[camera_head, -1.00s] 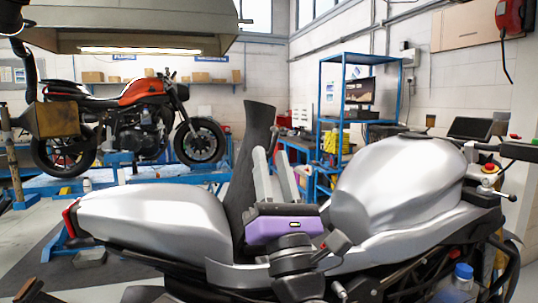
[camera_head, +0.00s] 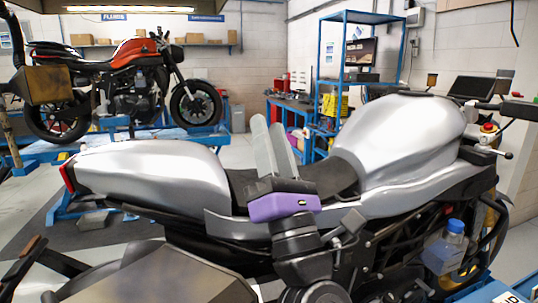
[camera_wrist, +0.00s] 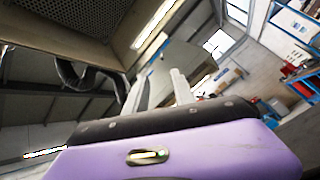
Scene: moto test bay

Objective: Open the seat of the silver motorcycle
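The silver motorcycle (camera_head: 400,150) stands side-on across the head view, its tail at left and tank at right. Its dark seat (camera_head: 335,175) lies between tail and tank and looks down, partly hidden behind my gripper. My gripper (camera_head: 268,120) has a purple body and two pale fingers pointing up, in front of the seat. The fingers stand apart with nothing seen between them. In the wrist view my gripper (camera_wrist: 156,75) points at the ceiling and wall, and no seat can be made out there.
An orange motorcycle (camera_head: 130,65) stands on a blue lift at the back left. A blue shelf rack (camera_head: 345,80) stands behind the tank. A bottle (camera_head: 452,240) is at the lower right.

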